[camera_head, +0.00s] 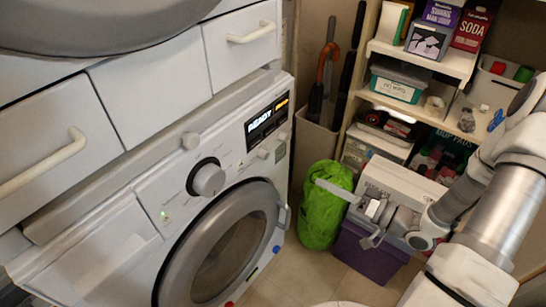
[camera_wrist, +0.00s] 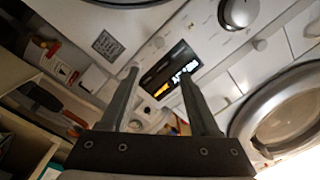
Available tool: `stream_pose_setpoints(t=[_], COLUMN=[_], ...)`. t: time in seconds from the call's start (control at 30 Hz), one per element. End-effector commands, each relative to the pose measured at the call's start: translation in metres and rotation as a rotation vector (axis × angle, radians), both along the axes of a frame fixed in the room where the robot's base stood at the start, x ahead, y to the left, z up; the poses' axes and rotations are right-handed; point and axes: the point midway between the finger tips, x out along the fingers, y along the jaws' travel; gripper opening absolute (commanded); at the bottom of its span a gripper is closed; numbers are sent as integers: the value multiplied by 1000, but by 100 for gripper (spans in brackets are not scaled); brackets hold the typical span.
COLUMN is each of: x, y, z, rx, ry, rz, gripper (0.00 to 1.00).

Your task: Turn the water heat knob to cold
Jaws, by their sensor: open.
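The white washing machine (camera_head: 130,190) has a large round dial (camera_head: 208,178) with a dark ring. I cannot read which one is the water heat knob.
The lit display (camera_head: 267,122) reads "READY". The round door (camera_head: 235,245) is below the dial. A green bag (camera_head: 325,205) and a purple crate (camera_head: 365,258) stand near my gripper. Shelves with boxes (camera_head: 455,62) are behind. Drawers with handles (camera_head: 253,35) are above the machine.

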Motion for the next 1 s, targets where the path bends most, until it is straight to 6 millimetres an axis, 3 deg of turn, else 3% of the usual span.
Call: stream_pose_setpoints(t=[0.7,1.0], x=[81,96], y=[118,137], z=[-1,-1], rx=[-6,-6], ry=[-1,0], rz=[3,0], gripper=[62,62])
